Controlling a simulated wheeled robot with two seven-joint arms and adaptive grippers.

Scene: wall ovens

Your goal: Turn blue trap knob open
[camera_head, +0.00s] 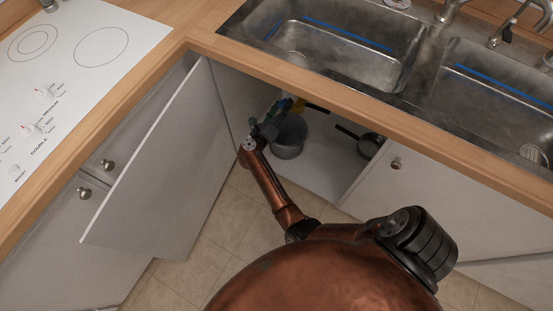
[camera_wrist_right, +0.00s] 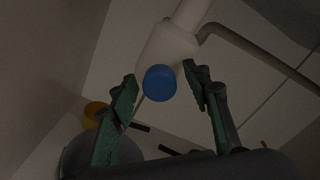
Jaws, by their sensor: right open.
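The blue trap knob (camera_wrist_right: 159,82) is a round blue cap at the bottom end of a white trap body (camera_wrist_right: 167,45) in the right wrist view. A thin pipe (camera_wrist_right: 260,55) curves off from the trap body to the right. My right gripper (camera_wrist_right: 161,80) is open, with its green-padded fingers to the left and right of the knob in the picture. I see gaps between the fingers and the knob; the depth between them is unclear. In the head view my right gripper (camera_head: 272,118) reaches into the cabinet under the sink. My left gripper is out of view.
An open cabinet door (camera_head: 160,165) stands left of my right arm. Inside the cabinet are a grey pot (camera_head: 289,140), a dark pan (camera_head: 368,146) and a yellow item (camera_head: 298,106). The wooden counter edge (camera_head: 330,108) and double sink (camera_head: 340,50) lie above.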

